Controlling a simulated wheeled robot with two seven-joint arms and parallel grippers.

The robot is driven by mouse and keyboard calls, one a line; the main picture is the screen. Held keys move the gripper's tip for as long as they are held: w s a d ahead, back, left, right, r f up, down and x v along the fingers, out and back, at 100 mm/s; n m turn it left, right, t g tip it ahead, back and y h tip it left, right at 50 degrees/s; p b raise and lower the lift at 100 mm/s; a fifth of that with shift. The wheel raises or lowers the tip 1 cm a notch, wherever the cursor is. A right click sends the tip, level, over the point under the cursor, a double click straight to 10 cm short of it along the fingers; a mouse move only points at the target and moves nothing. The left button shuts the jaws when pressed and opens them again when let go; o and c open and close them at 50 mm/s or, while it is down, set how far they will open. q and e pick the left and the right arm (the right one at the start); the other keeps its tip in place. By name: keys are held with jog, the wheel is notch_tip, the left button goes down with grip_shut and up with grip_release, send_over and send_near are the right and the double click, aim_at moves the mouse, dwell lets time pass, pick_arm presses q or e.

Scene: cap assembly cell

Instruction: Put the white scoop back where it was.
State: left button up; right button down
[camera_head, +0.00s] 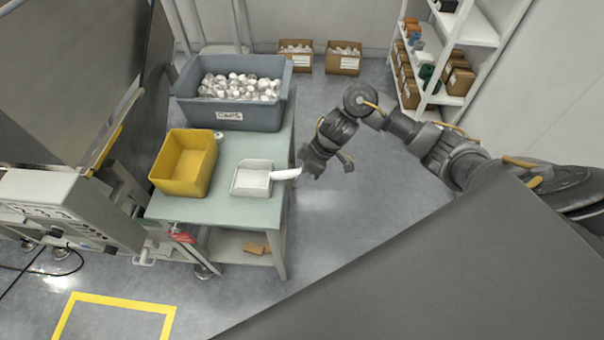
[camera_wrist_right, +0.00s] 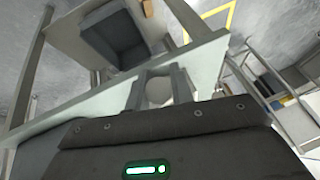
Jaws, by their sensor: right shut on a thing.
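The white scoop (camera_head: 251,179) is over the right part of the pale green table (camera_head: 215,207) in the head view, its pan to the left and its handle toward the right edge. I cannot tell whether the pan touches the tabletop. My right gripper (camera_head: 306,168) is at the handle end, just past the table's right edge, shut on the handle. In the right wrist view the rounded white handle end (camera_wrist_right: 158,91) shows between the two fingers of my right gripper (camera_wrist_right: 159,84); the rest of the scoop is hidden there. My left gripper is not in view.
A grey-blue bin (camera_head: 228,118) labelled CAPS, full of white caps, stands at the table's back. An empty-looking yellow bin (camera_head: 186,162) stands left of the scoop. A small round white object (camera_head: 218,136) lies between them. Shelving (camera_head: 455,45) stands back right.

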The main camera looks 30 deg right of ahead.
jog(key=c, duration=1.2)
grip_release()
jog(key=shift+f, duration=0.1)
jog(key=p+v, duration=0.1)
jog(key=v, duration=1.1)
